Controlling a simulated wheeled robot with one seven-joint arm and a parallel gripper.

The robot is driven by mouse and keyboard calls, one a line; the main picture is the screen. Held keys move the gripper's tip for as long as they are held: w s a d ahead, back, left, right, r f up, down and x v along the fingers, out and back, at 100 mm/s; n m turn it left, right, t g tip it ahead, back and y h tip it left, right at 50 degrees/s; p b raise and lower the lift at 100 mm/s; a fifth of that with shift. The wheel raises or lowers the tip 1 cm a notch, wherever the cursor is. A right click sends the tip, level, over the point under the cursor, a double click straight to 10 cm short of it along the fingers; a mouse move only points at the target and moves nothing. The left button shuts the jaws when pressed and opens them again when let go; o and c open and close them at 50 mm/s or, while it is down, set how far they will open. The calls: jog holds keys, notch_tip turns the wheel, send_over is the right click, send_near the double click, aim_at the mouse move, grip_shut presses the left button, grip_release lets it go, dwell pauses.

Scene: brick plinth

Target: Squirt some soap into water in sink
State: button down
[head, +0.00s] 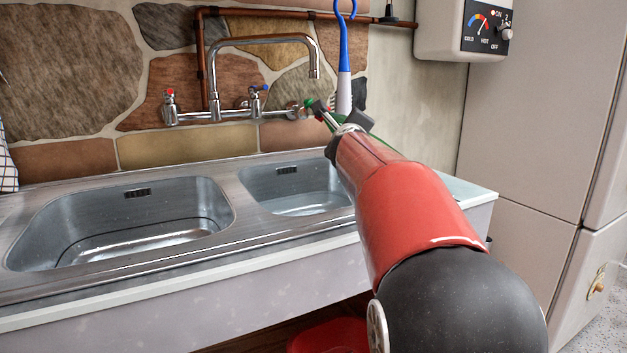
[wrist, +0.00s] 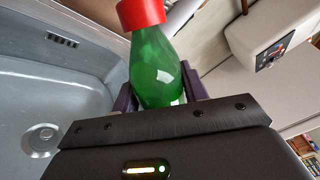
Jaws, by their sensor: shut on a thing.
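A green bottle (wrist: 160,65) with a red cap (wrist: 140,13) is between the fingers of my gripper (wrist: 162,88) in the wrist view. My gripper is shut on the bottle's body. In the head view my gripper (head: 352,124) is at the far right end of the sink, and my arm hides most of the bottle. The sink has a left basin (head: 60,222) and a right basin (head: 262,183). A waterline seems to show low in the left basin. The wrist view shows a basin (wrist: 85,75) with a drain, left of the bottle.
A chrome tap (head: 265,40) with red and blue handles stands behind the basins. A blue and white brush-like tool (head: 344,75) hangs by the wall. A white water heater (head: 440,28) is at the upper right. A tall pale cabinet (head: 540,110) stands at the right.

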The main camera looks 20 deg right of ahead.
jog(key=shift+s+d+f+n+g, duration=0.15)
jog(key=shift+d+f+n, duration=0.05)
jog(key=shift+f+n, duration=0.45)
jog(key=shift+s+d+f+n+g, duration=0.2)
jog(key=shift+f+n, duration=0.35)
jog(key=shift+n, duration=0.2)
dwell(2.7)
jog(key=shift+s+d+f+n+b, duration=0.2)
jog(key=shift+f+n+b, duration=0.2)
jog(key=shift+f, duration=0.4)
jog(key=shift+s+d+f+n+b, duration=0.15)
jog(key=shift+f+n+b, duration=0.25)
jog(key=shift+f, duration=0.35)
dwell(0.9)
jog(key=shift+w+n+p, duration=0.1)
jog(key=shift+n+p, duration=0.4)
jog(key=shift+p, duration=0.1)
dwell(0.8)
